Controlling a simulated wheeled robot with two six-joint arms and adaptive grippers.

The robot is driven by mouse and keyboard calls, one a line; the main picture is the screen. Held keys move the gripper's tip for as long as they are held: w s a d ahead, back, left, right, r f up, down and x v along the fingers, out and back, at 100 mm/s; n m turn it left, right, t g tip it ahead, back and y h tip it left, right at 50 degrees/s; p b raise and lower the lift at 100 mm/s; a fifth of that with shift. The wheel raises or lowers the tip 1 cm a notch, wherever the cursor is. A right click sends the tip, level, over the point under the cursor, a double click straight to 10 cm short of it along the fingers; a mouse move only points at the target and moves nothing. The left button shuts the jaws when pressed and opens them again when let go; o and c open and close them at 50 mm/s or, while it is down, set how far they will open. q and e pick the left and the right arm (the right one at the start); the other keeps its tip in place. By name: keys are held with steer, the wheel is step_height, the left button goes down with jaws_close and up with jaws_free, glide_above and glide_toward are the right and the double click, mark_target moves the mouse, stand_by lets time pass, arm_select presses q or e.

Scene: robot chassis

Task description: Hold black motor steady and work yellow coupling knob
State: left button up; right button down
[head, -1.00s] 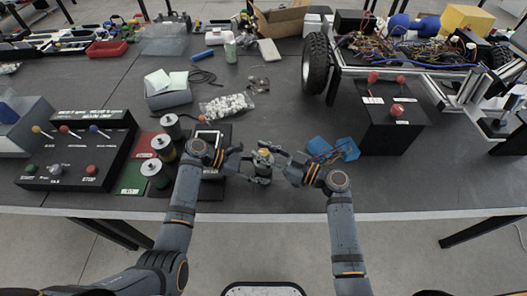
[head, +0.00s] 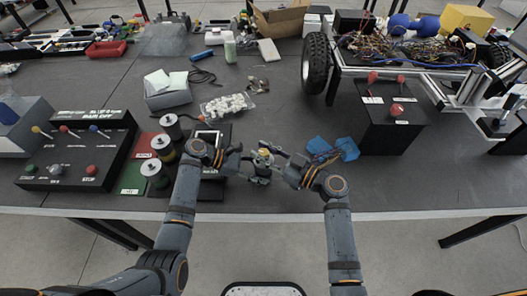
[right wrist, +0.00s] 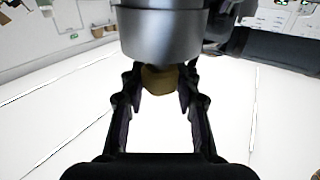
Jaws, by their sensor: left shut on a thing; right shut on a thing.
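The black motor (head: 259,174) stands upright near the front edge of the table, between my two grippers. It looks dark grey-green and small. The yellow coupling knob (head: 264,152) is at its top; in the right wrist view the knob (right wrist: 160,79) looks brownish and sits between the fingers, beside a grey metal cylinder. My left gripper (head: 247,160) is shut on the motor from the left. My right gripper (head: 276,156) comes from the right and is shut on the knob; its fingers (right wrist: 160,95) flank it. The exact finger contacts are partly hidden.
Several metal cylinders (head: 163,146) and a black control box (head: 80,150) stand to the left. A blue part (head: 333,149) lies right of my right gripper. A black box with red knobs (head: 390,125) and a wheeled chassis (head: 318,63) are at the right. The front right tabletop is clear.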

steer(key=c, duration=0.9)
jaws_free()
steer(key=shift+c, duration=0.2)
steer(key=v, duration=1.2)
steer(key=shift+f, duration=0.1)
